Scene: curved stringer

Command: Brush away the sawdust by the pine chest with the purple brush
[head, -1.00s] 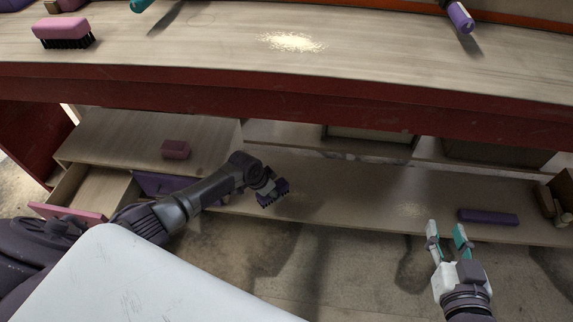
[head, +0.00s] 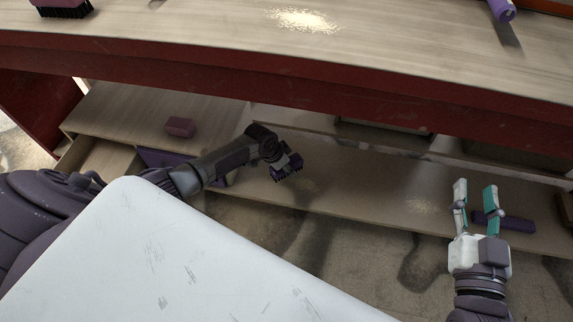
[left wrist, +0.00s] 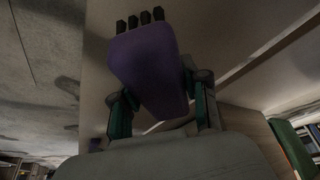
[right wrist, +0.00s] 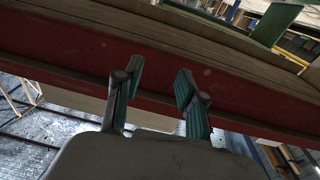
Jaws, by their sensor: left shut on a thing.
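The purple brush (head: 288,169) is held in my left gripper (head: 277,158), over the lower shelf, with dark bristles pointing down in the head view. The brush's purple body (left wrist: 146,68) fills the middle of the left wrist view between the fingers. A faint patch of sawdust (head: 421,206) lies on the lower shelf, right of the brush and apart from it. A brighter sawdust patch (head: 303,20) lies on the bench top. A brown wooden piece (head: 567,210) is cut off at the right edge; I cannot tell whether it is the pine chest. My right gripper (head: 476,194) is open and empty.
A dark purple bar (head: 504,222) lies on the shelf behind my right gripper. The red bench edge (head: 250,98) overhangs the shelf. Another brush (head: 62,8) is on the bench top.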

